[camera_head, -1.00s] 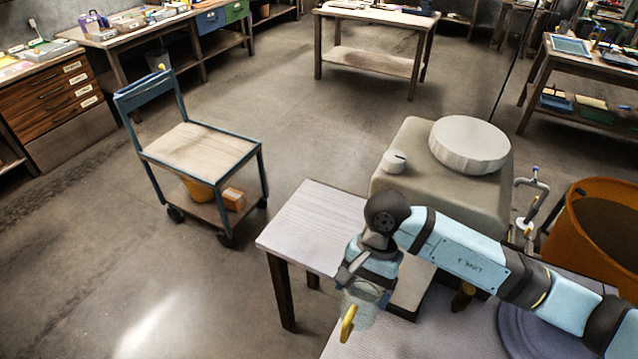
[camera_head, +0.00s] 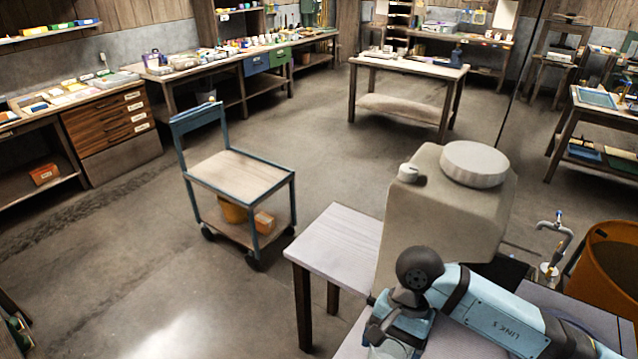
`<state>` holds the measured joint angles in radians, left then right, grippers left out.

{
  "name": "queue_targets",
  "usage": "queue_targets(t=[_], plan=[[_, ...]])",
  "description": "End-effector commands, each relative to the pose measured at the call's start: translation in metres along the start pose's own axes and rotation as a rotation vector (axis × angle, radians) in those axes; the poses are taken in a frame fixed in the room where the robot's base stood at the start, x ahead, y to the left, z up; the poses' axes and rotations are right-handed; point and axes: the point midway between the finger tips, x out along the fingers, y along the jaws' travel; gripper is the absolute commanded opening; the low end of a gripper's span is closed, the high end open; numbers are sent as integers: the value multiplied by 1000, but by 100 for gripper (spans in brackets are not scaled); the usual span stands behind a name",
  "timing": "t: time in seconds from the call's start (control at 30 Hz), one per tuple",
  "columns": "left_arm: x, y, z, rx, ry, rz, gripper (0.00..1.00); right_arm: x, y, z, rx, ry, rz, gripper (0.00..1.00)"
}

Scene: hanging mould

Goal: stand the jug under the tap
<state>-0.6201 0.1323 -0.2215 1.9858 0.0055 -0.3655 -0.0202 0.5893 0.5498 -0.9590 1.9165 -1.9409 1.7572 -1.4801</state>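The arm coming in from the right ends in my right gripper (camera_head: 396,334) at the bottom of the view. A pale, see-through vessel (camera_head: 388,352), apparently the jug, shows just below it, cut off by the frame edge. The fingertips are hidden, so I cannot tell whether they grip it. My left gripper is not in view.
A large beige tank (camera_head: 425,205) with a round white lid (camera_head: 474,164) stands behind my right gripper. The pale table top (camera_head: 338,245) is bare left of the tank. An orange tub (camera_head: 606,270) is at the right. A blue-framed cart (camera_head: 238,172) stands on open floor.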

Motion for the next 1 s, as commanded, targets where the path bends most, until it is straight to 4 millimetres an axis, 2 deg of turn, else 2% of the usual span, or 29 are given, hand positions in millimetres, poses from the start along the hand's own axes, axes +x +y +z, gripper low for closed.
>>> queue_targets(t=[0.03, 0.27, 0.5, 0.6, 1.0], plan=[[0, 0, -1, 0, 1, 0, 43, -9, 3, -7, -30, 14, 12, 42], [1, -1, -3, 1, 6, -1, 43, -37, 21, -33, -220, 32, 95, 42], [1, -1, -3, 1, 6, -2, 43, -78, 50, -65, -428, 20, 185, 42], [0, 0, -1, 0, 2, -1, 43, -89, 59, -73, -481, 9, 204, 42], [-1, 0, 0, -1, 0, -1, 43, -97, 65, -78, -522, -2, 216, 42]])
